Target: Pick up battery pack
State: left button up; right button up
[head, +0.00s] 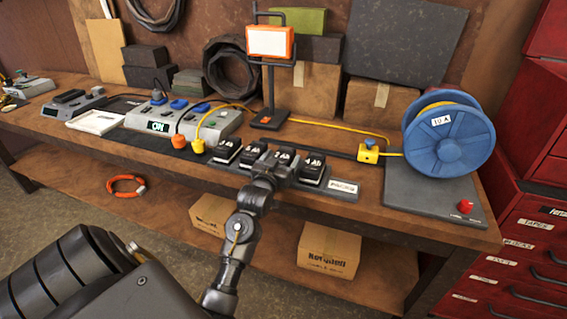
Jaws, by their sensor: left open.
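Several black battery packs with white labels stand in a row on a dark tray (367,190) marked with a white label at its right end. Clear ones are the leftmost pack (227,150), the pack beside it (252,153) and the rightmost pack (313,168). Another pack (287,160) is partly hidden by my left gripper (275,163). That gripper is open and reaches over the row from the front. I cannot tell whether it touches a pack. My right gripper is out of view.
A blue cable reel (449,140) stands on the bench at the right, beside a red cabinet (530,240). An orange work lamp (270,42) and a grey charger unit (165,118) stand behind the packs. A yellow cable crosses the bench. Cardboard boxes (328,252) sit on the lower shelf.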

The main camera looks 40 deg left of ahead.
pick_arm(q)
jog(key=shift+c, duration=0.5)
jog(key=c, duration=1.2)
jog(key=shift+c, duration=0.5)
jog(key=shift+r, duration=0.15)
jog(key=shift+r, duration=0.65)
jog(key=s+a+r+p, duration=0.1)
jog(key=s+a+r, duration=0.7)
jog(key=a+r, duration=0.3)
jog(key=shift+s+r, duration=0.25)
jog(key=shift+s, duration=0.15)
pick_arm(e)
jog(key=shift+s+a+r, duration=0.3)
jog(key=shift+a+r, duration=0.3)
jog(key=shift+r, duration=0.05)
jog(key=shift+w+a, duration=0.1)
